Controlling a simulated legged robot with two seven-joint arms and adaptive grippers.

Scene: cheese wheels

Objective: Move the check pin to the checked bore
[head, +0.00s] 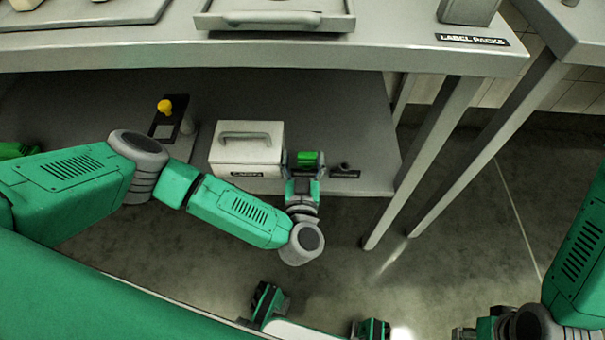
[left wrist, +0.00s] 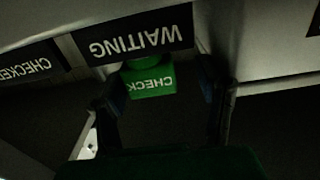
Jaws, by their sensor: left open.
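The check pin is a green block marked CHECK (left wrist: 148,80), upside down in the left wrist view. It stands by the WAITING label (left wrist: 140,36), and its green top shows in the head view (head: 307,158) on the lower shelf. My left gripper (head: 303,162) is open, with its fingers on either side of the pin; I cannot tell whether they touch it. The CHECKED label (left wrist: 26,68) is partly in the left wrist view. In the head view a dark label (head: 345,174) lies right of the gripper; the checked bore is not clear. My right arm's end is cut off at the bottom right.
A white box with a grey handle (head: 246,158) stands just left of the gripper. A dark plate with a yellow knob (head: 165,107) is further left. The upper tabletop (head: 390,45) overhangs the shelf (head: 372,125), and table legs (head: 425,150) stand to the right.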

